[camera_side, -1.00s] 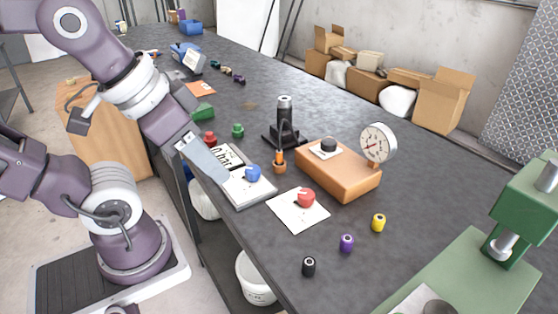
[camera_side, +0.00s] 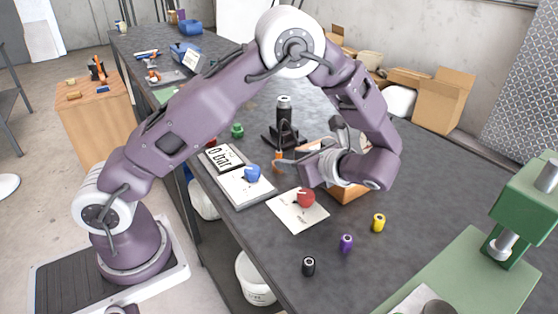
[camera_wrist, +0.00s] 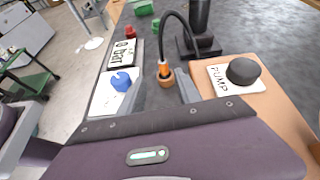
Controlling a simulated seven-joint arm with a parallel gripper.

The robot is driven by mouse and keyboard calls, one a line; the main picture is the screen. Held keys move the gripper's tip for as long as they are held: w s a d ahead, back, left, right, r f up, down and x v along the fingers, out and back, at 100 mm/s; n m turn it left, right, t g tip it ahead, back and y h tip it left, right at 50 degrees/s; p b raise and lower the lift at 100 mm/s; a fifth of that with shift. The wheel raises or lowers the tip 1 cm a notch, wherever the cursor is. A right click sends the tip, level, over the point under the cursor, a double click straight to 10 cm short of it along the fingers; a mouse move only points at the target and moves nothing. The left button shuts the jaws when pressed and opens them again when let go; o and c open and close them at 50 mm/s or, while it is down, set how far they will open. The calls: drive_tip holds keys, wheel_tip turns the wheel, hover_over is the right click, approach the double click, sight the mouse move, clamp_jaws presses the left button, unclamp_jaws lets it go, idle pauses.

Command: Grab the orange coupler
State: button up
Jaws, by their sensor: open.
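The orange coupler (camera_side: 278,156) is at the end of a black hose by the black stand, over the dark bench. In the wrist view the coupler (camera_wrist: 164,70) is upright, with an orange-brown ring-shaped base (camera_wrist: 165,82) around its lower end. My gripper (camera_wrist: 162,88) is open, one finger on each side of the coupler's line in this view. I see no contact with it, and the remaining distance is hard to judge.
The black stand (camera_side: 284,115) is close behind the coupler, its hose arching over. An orange box with a black PUMP knob (camera_wrist: 243,71) is at right. A blue knob (camera_side: 252,173) and a 0 bar display (camera_side: 225,157) are at left. A red knob (camera_side: 306,197) is in front.

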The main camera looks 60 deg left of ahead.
sight(281, 156)
drive_tip(key=shift+w+f+m+y, duration=0.3)
drive_tip(key=shift+w+f+m, duration=0.1)
drive_tip(key=shift+f, duration=0.1)
drive_tip(key=shift+a+f, duration=0.15)
drive_tip(key=shift+f, duration=0.05)
drive_tip(key=x, duration=0.4)
drive_tip(key=r+x, duration=0.1)
drive_tip(key=x, duration=0.1)
drive_tip(key=shift+a+f, duration=0.2)
drive_tip(key=shift+a, duration=0.3)
clamp_jaws()
